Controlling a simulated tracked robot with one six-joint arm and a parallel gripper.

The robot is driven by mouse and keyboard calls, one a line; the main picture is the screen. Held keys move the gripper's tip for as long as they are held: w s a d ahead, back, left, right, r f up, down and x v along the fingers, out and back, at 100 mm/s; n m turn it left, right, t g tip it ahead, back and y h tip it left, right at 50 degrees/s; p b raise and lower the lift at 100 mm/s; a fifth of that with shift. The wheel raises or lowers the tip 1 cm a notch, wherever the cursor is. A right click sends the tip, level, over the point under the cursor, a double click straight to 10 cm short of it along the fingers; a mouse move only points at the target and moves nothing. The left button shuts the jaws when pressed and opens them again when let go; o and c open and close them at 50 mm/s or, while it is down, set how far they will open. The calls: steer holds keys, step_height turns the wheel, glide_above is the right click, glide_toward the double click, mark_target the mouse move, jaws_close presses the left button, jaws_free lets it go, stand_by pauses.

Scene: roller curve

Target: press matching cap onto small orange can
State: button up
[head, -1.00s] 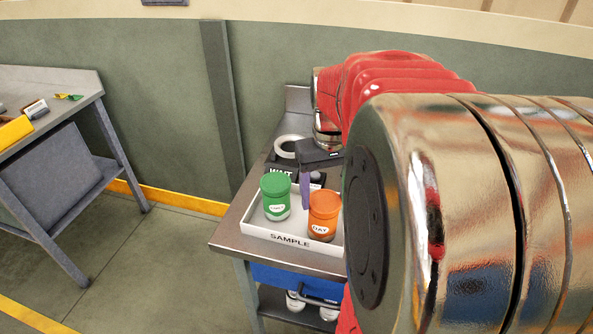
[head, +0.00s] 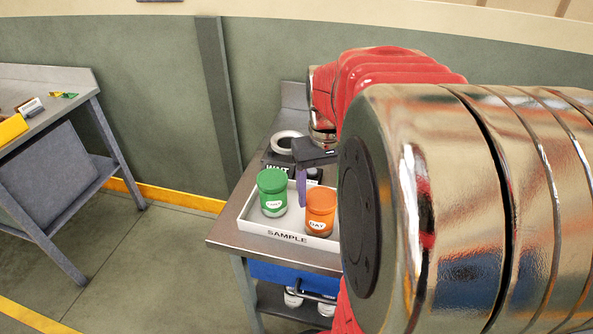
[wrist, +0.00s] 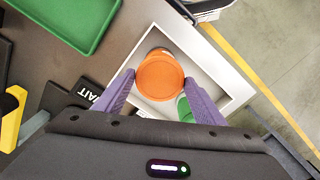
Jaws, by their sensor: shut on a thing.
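The small orange can (head: 317,226), with a "DAY" label, stands upright in the white SAMPLE tray (head: 270,234). An orange cap (wrist: 160,76) fills the space between the purple fingers of my gripper (wrist: 160,82) in the wrist view, and the fingers touch its sides. In the head view the cap sits at the top of the can (head: 321,194). I cannot tell whether it is fully seated. One purple finger shows behind and left of the can. The other is hidden in the head view.
A green-capped can (head: 272,192) stands close on the left in the same tray; part of it shows in the wrist view (wrist: 184,107). A dark WAIT holder (wrist: 84,92) and a green tray (wrist: 68,22) lie nearby. A tape roll (head: 286,143) lies behind.

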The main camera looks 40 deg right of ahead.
steer(key=o, duration=1.1)
steer(key=o, duration=0.4)
steer(key=shift+c, duration=0.2)
steer(key=shift+r, duration=1.55)
step_height(320, 180, up, 7)
stand_by(1.0)
steer(key=shift+f, duration=0.1)
stand_by(0.3)
